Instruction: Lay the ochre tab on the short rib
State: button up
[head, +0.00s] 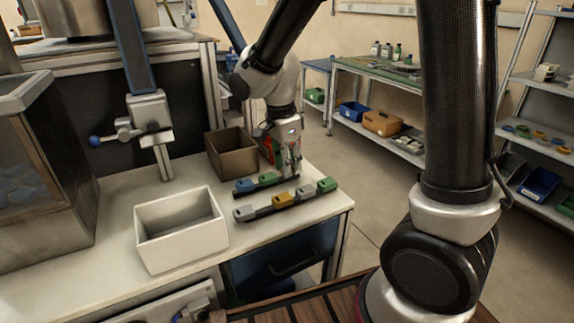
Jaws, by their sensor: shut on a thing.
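An ochre tab (283,199) sits on the dark front rib (262,210), between grey tabs. A green tab (327,185) is at that rib's right end. Behind it lies a shorter-looking dark rib (262,188), with a blue tab (245,185) at its left end and a green tab (268,178) beside that. My gripper (289,172) points down at the right end of this rear rib. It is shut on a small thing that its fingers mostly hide. I cannot tell the thing's colour or whether it touches the rib.
A white open box (180,258) stands left of the ribs, and a brown box (228,160) stands behind them. A clear-sided bin (35,180) and a clamp with a blue knob (145,125) are at left. The table's right edge is close to the ribs.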

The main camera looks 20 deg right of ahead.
jog(key=shift+f, duration=0.35)
jog(key=shift+f, duration=0.1)
jog(key=o, duration=0.7)
notch_tip(320, 180, up, 12)
jog(key=a, duration=0.1)
jog(key=s+d+r+n+t+y, duration=0.1)
jog(key=s+d+r+n+t, duration=0.2)
jog(key=s+d+n, duration=1.2)
jog(key=shift+s+d+r+n+t, duration=0.25)
jog(key=shift+s+d+t, duration=0.25)
jog(key=shift+s+d, duration=1.05)
